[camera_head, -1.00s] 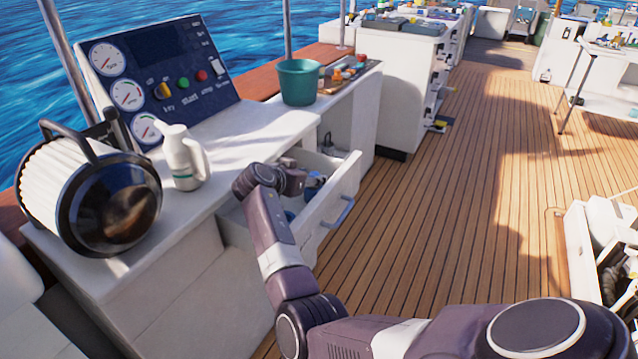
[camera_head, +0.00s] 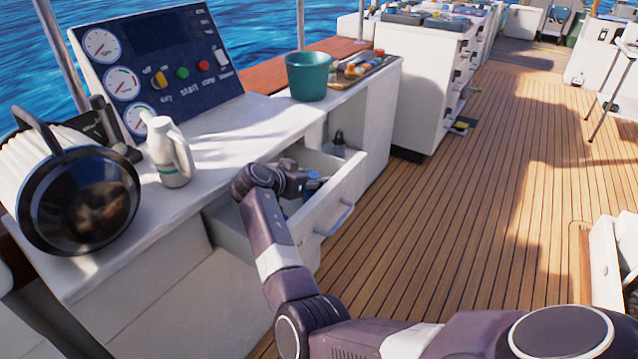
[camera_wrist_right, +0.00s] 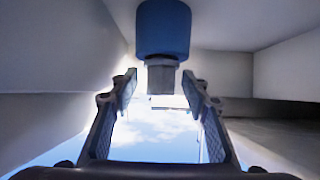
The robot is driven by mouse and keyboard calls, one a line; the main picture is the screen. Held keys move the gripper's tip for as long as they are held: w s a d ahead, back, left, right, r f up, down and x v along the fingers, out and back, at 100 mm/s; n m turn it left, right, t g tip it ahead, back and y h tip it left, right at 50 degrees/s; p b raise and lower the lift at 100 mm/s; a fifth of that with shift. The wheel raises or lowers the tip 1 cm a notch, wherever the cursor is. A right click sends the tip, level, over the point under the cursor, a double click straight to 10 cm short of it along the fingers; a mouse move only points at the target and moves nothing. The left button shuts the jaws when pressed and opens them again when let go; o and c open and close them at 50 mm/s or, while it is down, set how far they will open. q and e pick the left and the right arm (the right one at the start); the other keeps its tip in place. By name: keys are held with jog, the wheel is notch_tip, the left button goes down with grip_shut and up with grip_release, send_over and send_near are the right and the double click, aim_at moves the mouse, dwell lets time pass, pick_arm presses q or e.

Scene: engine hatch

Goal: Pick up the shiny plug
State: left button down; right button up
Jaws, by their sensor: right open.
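My right arm reaches over the open drawer (camera_head: 335,212), and the right gripper (camera_head: 292,183) is low inside it, partly hidden by my own wrist. In the right wrist view the right gripper (camera_wrist_right: 160,75) is open, with its two fingers apart. A blue cylinder with a grey, faceted metal end (camera_wrist_right: 163,35) is just beyond the fingertips, its metal end in line with the gap. It looks ungripped. I cannot tell if it is the shiny plug; no other plug is clear. Small blue and grey items in the drawer are too small to name. My left gripper is not in view.
The drawer walls stand close around the right gripper. On the counter above are a green bucket (camera_head: 306,76), a white jug (camera_head: 169,153), a large round black-rimmed filter (camera_head: 82,200) and a tray of small items (camera_head: 362,70). The wooden deck (camera_head: 470,200) at right is mostly clear.

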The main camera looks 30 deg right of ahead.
jog(key=shift+a+r, duration=0.15)
jog(key=shift+a, duration=0.05)
jog(key=shift+d, duration=0.1)
grip_shut()
